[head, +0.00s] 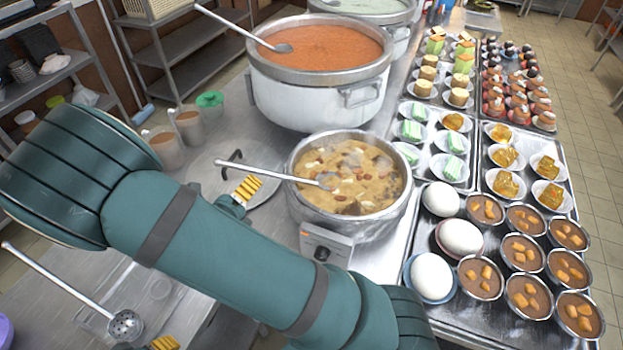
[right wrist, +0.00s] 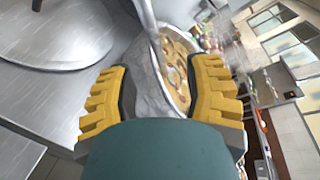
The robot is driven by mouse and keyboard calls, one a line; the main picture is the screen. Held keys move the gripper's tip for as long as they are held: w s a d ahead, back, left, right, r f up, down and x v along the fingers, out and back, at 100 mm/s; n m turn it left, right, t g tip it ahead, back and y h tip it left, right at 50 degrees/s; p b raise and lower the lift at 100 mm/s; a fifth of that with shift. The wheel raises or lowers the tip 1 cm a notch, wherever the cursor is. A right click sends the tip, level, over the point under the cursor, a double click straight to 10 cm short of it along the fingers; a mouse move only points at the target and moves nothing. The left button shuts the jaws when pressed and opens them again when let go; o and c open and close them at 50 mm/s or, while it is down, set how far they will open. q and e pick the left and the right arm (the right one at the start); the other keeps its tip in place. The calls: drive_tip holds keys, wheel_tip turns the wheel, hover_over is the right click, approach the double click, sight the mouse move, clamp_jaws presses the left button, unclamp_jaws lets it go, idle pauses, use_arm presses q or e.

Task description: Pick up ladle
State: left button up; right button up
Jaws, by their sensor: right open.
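A steel ladle (head: 285,178) rests in the small pot of chunky congee (head: 350,215), its bowl in the food and its handle out over the left rim. My right gripper (head: 243,192) is mostly hidden behind my teal arm, with yellow finger pads just below the handle. In the right wrist view my right gripper (right wrist: 162,78) is open, and the ladle handle (right wrist: 153,35) runs between and beyond its fingers, with the pot (right wrist: 178,75) behind. Another yellow pad, likely my left gripper (head: 165,343), is cut off at the bottom edge.
A big pot of orange soup (head: 320,90) holds another ladle (head: 240,30). A perforated ladle (head: 122,325) lies at lower left. A round lid (head: 215,165) lies left of the congee pot. Trays of desserts and bowls (head: 450,325) fill the right side. Mugs (head: 188,125) stand behind the lid.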

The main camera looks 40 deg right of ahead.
sight(261, 170)
drive_tip(key=x, duration=0.7)
drive_tip(key=p+x, duration=0.1)
drive_tip(key=x, duration=0.1)
drive_tip(key=shift+f, duration=0.3)
drive_tip(key=shift+a, duration=0.1)
clamp_jaws()
